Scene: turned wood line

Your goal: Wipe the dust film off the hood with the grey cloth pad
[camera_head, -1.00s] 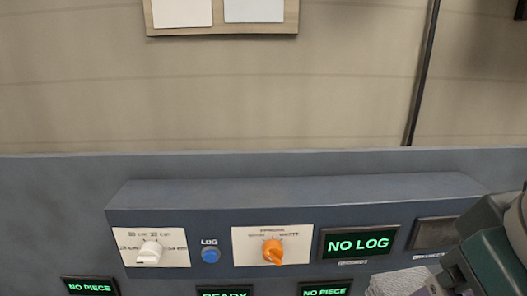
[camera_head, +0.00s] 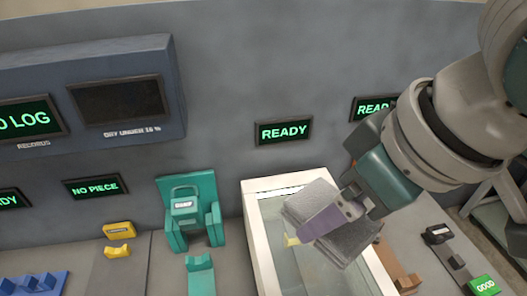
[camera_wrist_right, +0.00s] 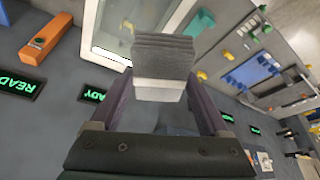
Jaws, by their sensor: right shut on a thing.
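My right gripper (camera_head: 328,218) is shut on the grey cloth pad (camera_head: 350,243) and holds it over the right part of the hood, a white-framed box with a clear pane (camera_head: 264,235). I cannot tell whether the pad touches the pane. In the right wrist view the ribbed grey pad (camera_wrist_right: 165,50) sits between the two fingers of the gripper (camera_wrist_right: 162,88), with the hood's white frame (camera_wrist_right: 92,42) beyond it. The pad and gripper hide part of the hood in the head view. A dust film is not clear to see. My left gripper is not in view.
A green fixture (camera_head: 190,218) stands just left of the hood. A yellow part (camera_head: 117,240) and a blue rack (camera_head: 35,284) are farther left. Right of the hood are a brown block (camera_head: 398,272) and a black device (camera_head: 438,234). A wall with a READY display (camera_head: 284,132) rises behind.

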